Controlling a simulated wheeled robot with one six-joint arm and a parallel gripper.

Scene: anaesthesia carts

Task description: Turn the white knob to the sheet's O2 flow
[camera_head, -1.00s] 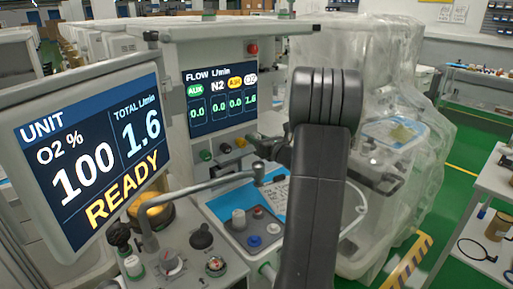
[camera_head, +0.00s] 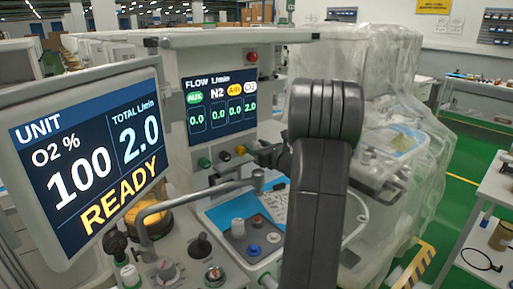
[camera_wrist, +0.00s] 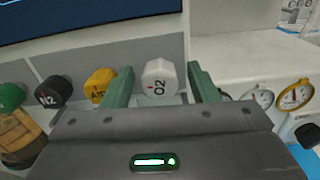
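The white knob (camera_wrist: 160,78), marked O2 with a red line, is in the wrist view between the two green fingers of my gripper (camera_wrist: 160,84). A narrow gap shows on each side of it, so the fingers look open around it. My arm hides this knob in the head view. The flow display (camera_head: 222,104) reads O2 2.0 and the other gases 0.0. The unit screen (camera_head: 88,165) reads O2 100 %, total 2.0 L/min, READY. A sheet (camera_head: 274,206) with small writing lies on the cart top, partly behind my arm; I cannot read it.
The yellow knob (camera_wrist: 100,84), black N2 knob (camera_wrist: 53,92) and green knob (camera_wrist: 11,96) stand in a row left of the white one. Gauges (camera_wrist: 263,97) are to the right. A grey bent tube (camera_head: 200,194) crosses in front of the panel. A plastic-covered cart (camera_head: 385,130) stands at right.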

